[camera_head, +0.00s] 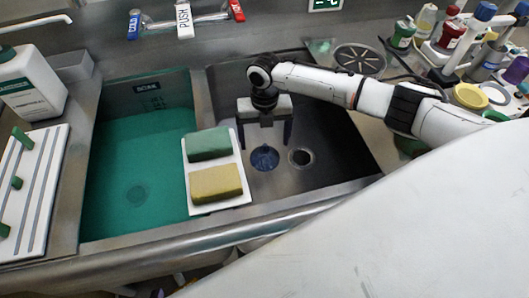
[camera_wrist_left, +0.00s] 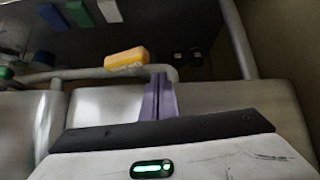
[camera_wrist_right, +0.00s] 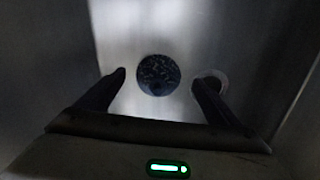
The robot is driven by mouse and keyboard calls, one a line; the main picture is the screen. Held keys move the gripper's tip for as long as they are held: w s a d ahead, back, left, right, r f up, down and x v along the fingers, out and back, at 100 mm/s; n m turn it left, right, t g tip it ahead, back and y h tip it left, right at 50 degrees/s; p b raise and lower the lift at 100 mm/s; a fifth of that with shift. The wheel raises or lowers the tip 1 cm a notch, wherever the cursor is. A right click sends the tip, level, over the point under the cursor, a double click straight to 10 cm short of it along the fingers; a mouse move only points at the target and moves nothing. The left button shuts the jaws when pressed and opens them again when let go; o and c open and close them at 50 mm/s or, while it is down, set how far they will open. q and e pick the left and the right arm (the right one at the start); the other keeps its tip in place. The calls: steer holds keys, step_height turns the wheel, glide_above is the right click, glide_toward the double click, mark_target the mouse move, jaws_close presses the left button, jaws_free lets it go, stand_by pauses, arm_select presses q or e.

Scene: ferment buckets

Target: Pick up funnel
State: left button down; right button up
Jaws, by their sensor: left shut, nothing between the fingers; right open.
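The funnel (camera_head: 265,158) is a small dark blue round shape on the floor of the empty right sink basin, left of the drain hole. In the right wrist view the funnel (camera_wrist_right: 158,72) is a dark, speckled disc between my finger lines. My right gripper (camera_head: 265,146) is open, pointing down into that basin over the funnel; its fingers (camera_wrist_right: 159,77) are on either side of it, and I see no grip. The exact height gap is unclear. My left gripper (camera_wrist_left: 160,80) is shut and empty in the left wrist view; it is outside the head view.
A white tray (camera_head: 243,180) with a green sponge (camera_head: 208,144) and a yellow sponge (camera_head: 215,182) lies across the basin divider. The left basin (camera_head: 140,170) holds green liquid. A faucet (camera_head: 185,22) is behind. Bottles (camera_head: 450,38) crowd the right counter; a drainboard (camera_head: 32,195) is left.

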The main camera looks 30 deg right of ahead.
mark_target(264, 147)
step_height(264, 147, down, 4)
steer(key=shift+a+f, duration=0.1)
steer(key=shift+f, duration=0.15)
steer(key=shift+c, duration=0.5)
steer(key=c, duration=1)
steer(key=shift+r, duration=0.15)
